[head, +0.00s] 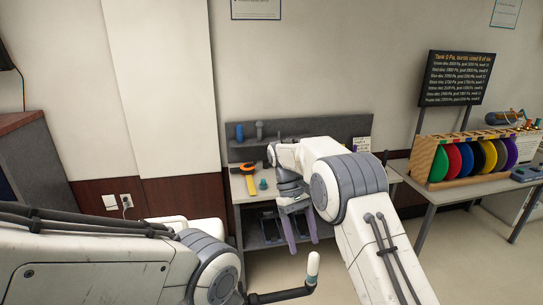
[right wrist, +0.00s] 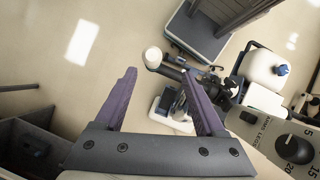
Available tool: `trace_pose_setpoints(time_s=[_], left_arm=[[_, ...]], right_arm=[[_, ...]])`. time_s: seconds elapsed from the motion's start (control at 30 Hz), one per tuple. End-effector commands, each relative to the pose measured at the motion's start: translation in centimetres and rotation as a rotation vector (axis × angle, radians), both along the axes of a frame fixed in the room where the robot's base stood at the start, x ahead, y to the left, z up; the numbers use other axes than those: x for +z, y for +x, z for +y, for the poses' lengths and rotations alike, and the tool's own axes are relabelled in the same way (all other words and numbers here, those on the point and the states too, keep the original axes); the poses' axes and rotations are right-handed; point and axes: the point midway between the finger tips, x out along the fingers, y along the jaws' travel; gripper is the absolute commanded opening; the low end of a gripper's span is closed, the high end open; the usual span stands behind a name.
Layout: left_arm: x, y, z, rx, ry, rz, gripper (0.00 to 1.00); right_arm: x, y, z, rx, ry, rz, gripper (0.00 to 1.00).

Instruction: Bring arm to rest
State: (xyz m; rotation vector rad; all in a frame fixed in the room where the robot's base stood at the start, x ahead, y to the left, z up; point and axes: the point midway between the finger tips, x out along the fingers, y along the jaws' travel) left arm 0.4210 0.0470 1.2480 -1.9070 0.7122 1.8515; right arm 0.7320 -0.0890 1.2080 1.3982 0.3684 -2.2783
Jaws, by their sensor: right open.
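My right gripper (head: 301,242) hangs from the white right arm, with its two purple fingers pointing down, in front of the grey workbench. In the right wrist view its fingers (right wrist: 158,78) stand apart with nothing held between them. A black bar with a white knob-like handle (head: 313,268) shows at the bottom of the head view, below and apart from the fingers. A white-ended handle on a black bar (right wrist: 153,57) also shows beyond the fingertips in the right wrist view. My left arm comes in from the left; its gripper is not seen.
The grey workbench (head: 240,190) carries a yellow and orange tool (head: 248,177). At right, a table bears a rack of coloured discs (head: 470,158) below a black sign (head: 458,78). A numbered dial (right wrist: 297,150) shows at the wrist view's lower right. Open floor lies at left.

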Motion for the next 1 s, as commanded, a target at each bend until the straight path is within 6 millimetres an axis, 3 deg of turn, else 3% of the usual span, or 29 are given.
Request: trace_pose_setpoints(time_s=[0.17, 0.4, 0.6, 0.7, 0.83, 1.0], left_arm=[[-2.5, 0.0, 0.0, 0.002, 0.000, 0.000, 0.50], [-6.0, 0.0, 0.0, 0.005, 0.000, 0.000, 0.50], [-8.6, 0.0, 0.0, 0.007, 0.000, 0.001, 0.50], [-9.6, 0.0, 0.0, 0.009, 0.000, 0.001, 0.50], [-10.3, 0.0, 0.0, 0.009, 0.000, 0.001, 0.50], [-10.5, 0.0, 0.0, 0.010, 0.000, 0.001, 0.50]], right_arm=[[0.8, -4.1, 3.3, 0.042, 0.050, -0.083, 0.72], [0.6, -13.9, 6.5, 0.085, 0.156, -0.220, 0.72], [-2.1, -23.1, 6.4, 0.101, 0.254, -0.320, 0.72], [-3.9, -26.7, 5.7, 0.103, 0.297, -0.356, 0.72], [-5.6, -29.8, 4.8, 0.100, 0.333, -0.386, 0.72], [-6.5, -31.1, 4.1, 0.096, 0.349, -0.400, 0.72]])
